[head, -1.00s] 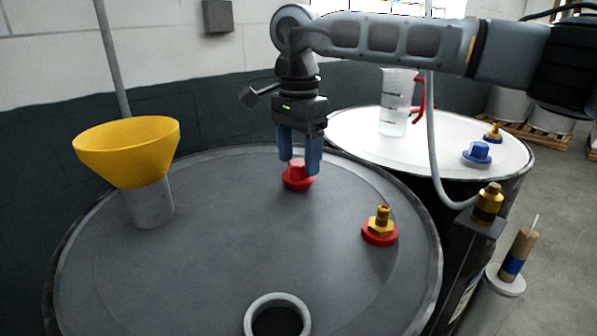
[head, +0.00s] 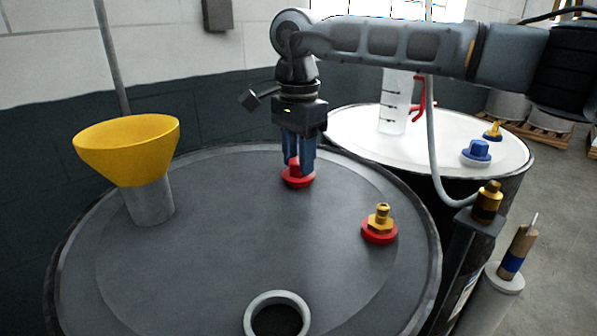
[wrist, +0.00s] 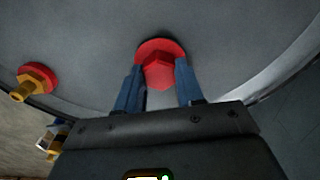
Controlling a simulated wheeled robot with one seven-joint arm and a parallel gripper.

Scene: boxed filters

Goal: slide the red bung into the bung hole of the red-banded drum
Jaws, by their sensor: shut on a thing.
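The red bung (head: 298,180) sits upright on the grey top of the near drum (head: 215,255), toward its far side. My gripper (head: 298,170) points down over it, and its blue fingers are shut on the bung's raised grip. In the wrist view the red bung (wrist: 160,66) lies between the two fingertips (wrist: 160,78), with its flange on the drum top. The open bung hole (head: 277,320) is a light ringed opening at the near edge of the head view, partly cut off. No red band shows on the visible part of this drum.
A yellow funnel (head: 127,150) stands at the left of the drum top. A brass fitting on a red base (head: 380,226) stands at the right. The middle is clear.

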